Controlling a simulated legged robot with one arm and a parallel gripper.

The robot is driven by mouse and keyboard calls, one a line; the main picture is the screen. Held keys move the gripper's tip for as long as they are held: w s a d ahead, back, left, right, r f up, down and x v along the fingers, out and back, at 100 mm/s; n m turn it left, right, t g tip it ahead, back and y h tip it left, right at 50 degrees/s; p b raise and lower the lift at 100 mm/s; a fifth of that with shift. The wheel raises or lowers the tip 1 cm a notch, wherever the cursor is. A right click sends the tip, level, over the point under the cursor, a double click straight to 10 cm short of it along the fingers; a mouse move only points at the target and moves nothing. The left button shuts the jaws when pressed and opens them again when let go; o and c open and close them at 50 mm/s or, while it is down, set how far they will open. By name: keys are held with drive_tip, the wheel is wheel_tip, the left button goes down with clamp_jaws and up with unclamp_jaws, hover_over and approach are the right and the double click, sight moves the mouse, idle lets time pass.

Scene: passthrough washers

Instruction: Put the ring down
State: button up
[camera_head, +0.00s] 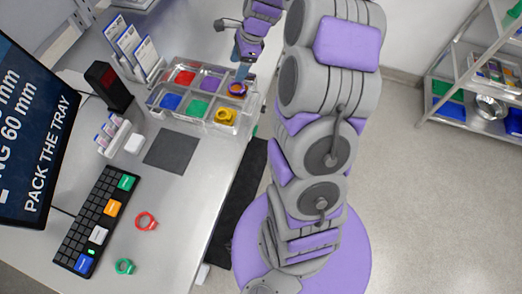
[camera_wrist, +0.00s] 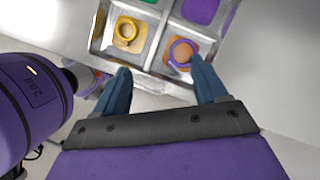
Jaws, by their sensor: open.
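A purple ring (camera_head: 237,89) lies in the orange-floored compartment at the right of the clear divided tray (camera_head: 188,119). In the wrist view the purple ring (camera_wrist: 171,50) rests flat around the orange floor patch. My gripper (camera_head: 241,73) is just above that compartment. In the wrist view my gripper (camera_wrist: 160,65) is open, with blue fingers wide apart; the right fingertip is close beside the ring. Whether it touches the ring I cannot tell. A yellow ring (camera_head: 226,117) sits in the front right compartment and also shows in the wrist view (camera_wrist: 125,32).
Red, green, blue and purple compartment floors show in the tray. A red ring (camera_head: 146,221) and a green ring (camera_head: 125,267) lie on the table near the keyboard (camera_head: 94,222). A dark mat (camera_head: 171,151) is in front of the tray. Card holders (camera_head: 130,50) stand behind it.

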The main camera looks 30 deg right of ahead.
drive_tip(key=s+a+r+n+g, duration=0.1)
drive_tip(key=s+a+r+n, duration=0.35)
drive_tip(key=s+a, duration=0.25)
drive_tip(key=s+a+r+n+g, duration=0.1)
drive_tip(key=s+a+r+n, duration=0.2)
drive_tip(key=s+a+n, duration=0.35)
drive_tip(key=s+a+r+n+g+h, duration=0.1)
drive_tip(key=s+a+n+h, duration=0.1)
drive_tip(key=s+n, duration=0.9)
drive_tip(key=s+h, duration=0.1)
drive_tip(key=s, duration=0.9)
drive_tip(key=shift+s+a+g+h, duration=0.15)
drive_tip(key=shift+s+g+h, duration=0.15)
drive_tip(key=shift+s+g, duration=0.1)
drive_tip(key=shift+w, duration=0.1)
drive_tip(key=shift+c, duration=0.4)
